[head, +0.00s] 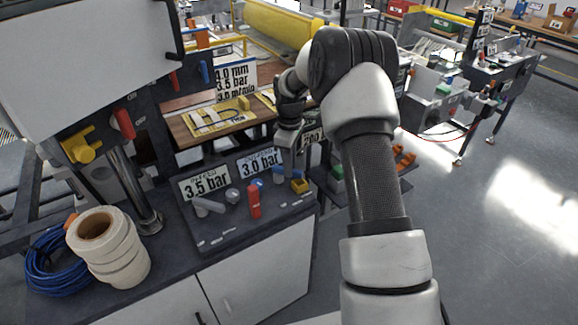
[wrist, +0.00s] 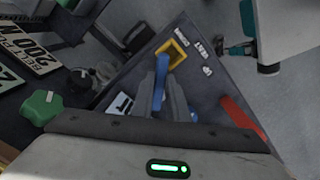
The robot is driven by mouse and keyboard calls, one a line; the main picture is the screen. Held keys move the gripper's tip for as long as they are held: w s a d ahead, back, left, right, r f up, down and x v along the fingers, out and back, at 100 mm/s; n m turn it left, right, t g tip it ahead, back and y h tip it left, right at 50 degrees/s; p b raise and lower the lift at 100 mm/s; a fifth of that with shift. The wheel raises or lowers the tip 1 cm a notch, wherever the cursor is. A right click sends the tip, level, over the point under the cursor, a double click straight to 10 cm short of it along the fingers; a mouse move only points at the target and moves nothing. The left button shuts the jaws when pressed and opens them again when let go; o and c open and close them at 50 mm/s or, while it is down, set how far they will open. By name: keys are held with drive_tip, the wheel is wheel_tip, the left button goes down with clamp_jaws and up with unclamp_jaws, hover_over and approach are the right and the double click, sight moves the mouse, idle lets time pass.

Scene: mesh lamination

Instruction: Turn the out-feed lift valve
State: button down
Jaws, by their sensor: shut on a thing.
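A blue valve lever (wrist: 159,84) stands between the two dark fingers of my gripper (wrist: 162,92) in the wrist view, and the fingers are shut on it. In the head view the blue lever (head: 284,173) shows on the right part of the dark control panel, below my gripper. A yellow piece (wrist: 172,52) is at the lever's base, also seen in the head view (head: 299,186). I cannot read a label that names this valve. A red lever (wrist: 242,118) lies to the right in the wrist view; in the head view this lever (head: 254,202) stands upright to the left.
Signs reading 3.5 bar (head: 205,183) and 3.0 bar (head: 260,163) stand behind the panel (head: 235,236). Tape rolls (head: 108,246) and a blue hose coil (head: 57,262) lie further left. Open floor (head: 490,220) is at right.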

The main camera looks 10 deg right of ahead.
drive_tip(key=shift+w, duration=0.1)
idle(0.4)
drive_tip(key=c, duration=1.7)
unclamp_jaws()
drive_tip(key=shift+r, duration=0.1)
wheel_tip(320, 180, up, 17)
drive_tip(key=shift+r+p, duration=0.15)
drive_tip(key=shift+p, duration=0.2)
drive_tip(key=s+a+r+m+t+p, duration=0.2)
drive_tip(key=s+a+r+m+t, duration=0.15)
drive_tip(key=s+r, duration=1.05)
drive_tip(key=s+m, duration=0.2)
drive_tip(key=s, duration=0.5)
drive_tip(key=s+m+t+p, duration=0.1)
drive_tip(key=s+m, duration=0.2)
drive_tip(key=s, duration=0.4)
drive_tip(key=s+m+t+p, duration=0.1)
drive_tip(key=s+m, duration=0.2)
drive_tip(key=s, duration=0.4)
drive_tip(key=shift+a+f, duration=0.25)
drive_tip(key=shift+f, duration=0.15)
